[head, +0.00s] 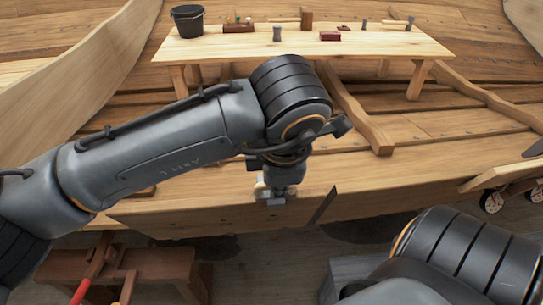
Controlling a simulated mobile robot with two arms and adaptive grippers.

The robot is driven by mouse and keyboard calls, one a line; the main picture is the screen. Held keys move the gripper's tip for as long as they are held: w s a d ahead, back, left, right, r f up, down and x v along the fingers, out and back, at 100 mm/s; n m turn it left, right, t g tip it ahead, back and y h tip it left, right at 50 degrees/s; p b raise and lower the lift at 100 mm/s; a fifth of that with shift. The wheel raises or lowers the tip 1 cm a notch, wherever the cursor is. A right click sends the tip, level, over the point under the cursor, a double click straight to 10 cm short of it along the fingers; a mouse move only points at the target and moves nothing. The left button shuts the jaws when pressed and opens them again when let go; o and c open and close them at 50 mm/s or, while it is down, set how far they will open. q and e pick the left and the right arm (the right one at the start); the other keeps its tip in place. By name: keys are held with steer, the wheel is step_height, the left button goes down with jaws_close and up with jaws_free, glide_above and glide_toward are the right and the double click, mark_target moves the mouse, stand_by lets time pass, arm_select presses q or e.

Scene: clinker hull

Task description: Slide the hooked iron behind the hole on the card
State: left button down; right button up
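My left arm reaches in from the left, and its gripper (273,192) points down at the edge of a wooden plank (190,215) in the middle of the head view. The fingers are small and partly hidden by the wrist, so I cannot tell whether they are open or hold anything. A thin dark slanted strip (322,206) shows on the plank just right of the gripper; I cannot tell what it is. I cannot make out the hooked iron, the card or its hole. My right arm shows at the bottom right, with its gripper out of view.
A wooden bench (350,46) at the back holds a black bucket (188,22), a dark red block (330,36) and several small tools. A reddish wooden stool (150,268) stands at bottom left. A wheeled wooden board (500,172) is at right.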

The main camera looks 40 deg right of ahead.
arm_select(q)
steer(key=shift+b, duration=0.3)
stand_by(0.4)
steer(key=shift+r, duration=0.1)
steer(key=c, duration=1.3)
jaws_free()
steer(key=shift+r+p, duration=2.1)
steer(key=shift+r, duration=1.9)
